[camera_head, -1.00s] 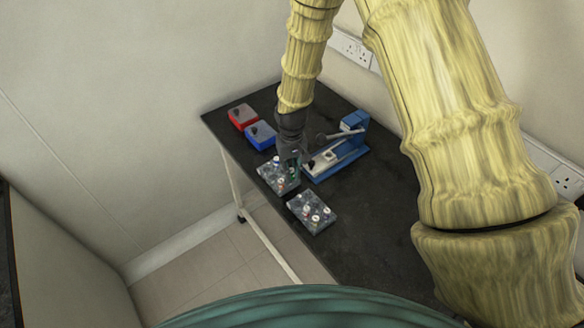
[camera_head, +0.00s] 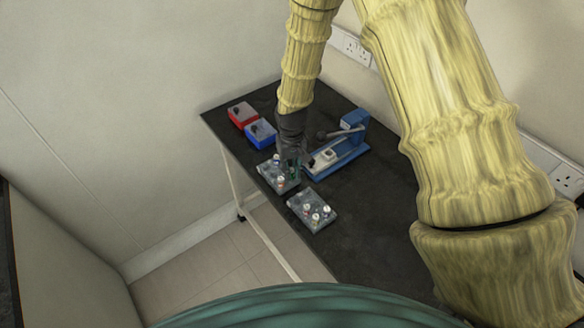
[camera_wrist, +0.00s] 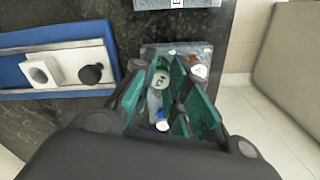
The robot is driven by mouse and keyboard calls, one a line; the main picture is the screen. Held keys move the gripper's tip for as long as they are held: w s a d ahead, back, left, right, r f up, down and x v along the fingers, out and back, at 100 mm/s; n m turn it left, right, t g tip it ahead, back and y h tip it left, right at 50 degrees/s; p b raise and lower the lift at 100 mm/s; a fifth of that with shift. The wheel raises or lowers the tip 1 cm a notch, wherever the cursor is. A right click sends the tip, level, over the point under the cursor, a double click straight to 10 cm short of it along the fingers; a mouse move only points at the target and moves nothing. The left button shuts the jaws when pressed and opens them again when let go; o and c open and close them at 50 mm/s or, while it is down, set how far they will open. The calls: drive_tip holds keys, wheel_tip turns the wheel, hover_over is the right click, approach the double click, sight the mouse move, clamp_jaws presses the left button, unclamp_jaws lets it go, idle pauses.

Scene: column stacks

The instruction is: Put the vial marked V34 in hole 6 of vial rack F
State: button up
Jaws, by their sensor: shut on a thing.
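My gripper (camera_head: 291,172) is over the right side of the farther vial rack (camera_head: 268,175) in the head view. In the wrist view its teal fingers (camera_wrist: 164,98) are closed around a clear vial with a white-topped cap (camera_wrist: 162,79); the mark on the cap is too small to read. The farther rack (camera_wrist: 152,47) lies beneath the fingers, which hide much of it. I cannot tell whether the vial's bottom is in a hole. The nearer vial rack (camera_head: 303,218) holds several capped vials. Rack letters and hole numbers are not readable in the head view.
A blue press-like device (camera_head: 340,150) with a lever stands right beside the farther rack. A blue box (camera_head: 261,134) and a red box (camera_head: 241,115) are at the table's far left. The black table (camera_head: 365,205) is clear to the right of the nearer rack.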

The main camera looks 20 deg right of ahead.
drive_tip(key=shift+f, duration=0.5)
drive_tip(key=o, duration=0.9)
drive_tip(key=shift+o, duration=1.4)
drive_tip(key=shift+r, duration=0.15)
drive_tip(key=shift+r+p, duration=1.9)
drive_tip(key=shift+r, duration=1)
